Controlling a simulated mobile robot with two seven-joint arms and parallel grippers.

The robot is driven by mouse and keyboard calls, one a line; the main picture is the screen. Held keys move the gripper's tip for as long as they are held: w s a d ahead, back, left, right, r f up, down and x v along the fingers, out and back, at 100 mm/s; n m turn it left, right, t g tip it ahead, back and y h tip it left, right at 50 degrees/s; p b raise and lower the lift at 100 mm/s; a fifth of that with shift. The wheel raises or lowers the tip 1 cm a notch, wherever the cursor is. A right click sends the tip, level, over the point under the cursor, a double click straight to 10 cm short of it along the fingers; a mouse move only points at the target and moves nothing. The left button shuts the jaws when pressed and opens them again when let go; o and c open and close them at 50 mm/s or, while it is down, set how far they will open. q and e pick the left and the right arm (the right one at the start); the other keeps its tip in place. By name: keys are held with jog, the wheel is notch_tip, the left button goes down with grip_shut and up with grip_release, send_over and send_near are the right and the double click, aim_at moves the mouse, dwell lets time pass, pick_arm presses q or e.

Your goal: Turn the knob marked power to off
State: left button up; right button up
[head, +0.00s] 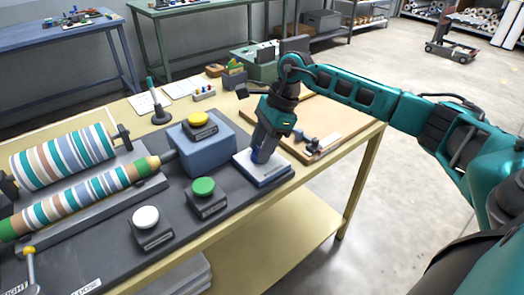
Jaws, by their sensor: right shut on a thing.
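My left gripper is not in view.
A yellow button (197,118) tops a blue-grey block. A green button (203,186) and a white button (145,217) stand left of the control box. Striped rollers (65,155) lie at left. A wooden board (322,115) lies behind my gripper.

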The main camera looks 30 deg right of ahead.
jog(key=shift+w+n+g+b, duration=0.1)
jog(key=shift+n+g+b, duration=0.25)
jog(key=shift+n, duration=0.45)
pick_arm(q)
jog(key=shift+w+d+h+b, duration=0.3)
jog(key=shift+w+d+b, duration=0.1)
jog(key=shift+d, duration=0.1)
pick_arm(e)
jog(key=shift+n+g, duration=0.25)
jog(key=shift+n, duration=0.65)
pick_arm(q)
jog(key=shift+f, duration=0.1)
pick_arm(e)
jog(key=o, duration=1.1)
pick_arm(q)
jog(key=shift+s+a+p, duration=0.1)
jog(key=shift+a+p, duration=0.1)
jog(key=shift+p, duration=0.15)
pick_arm(e)
jog(key=v, duration=1.3)
jog(key=shift+w, duration=0.15)
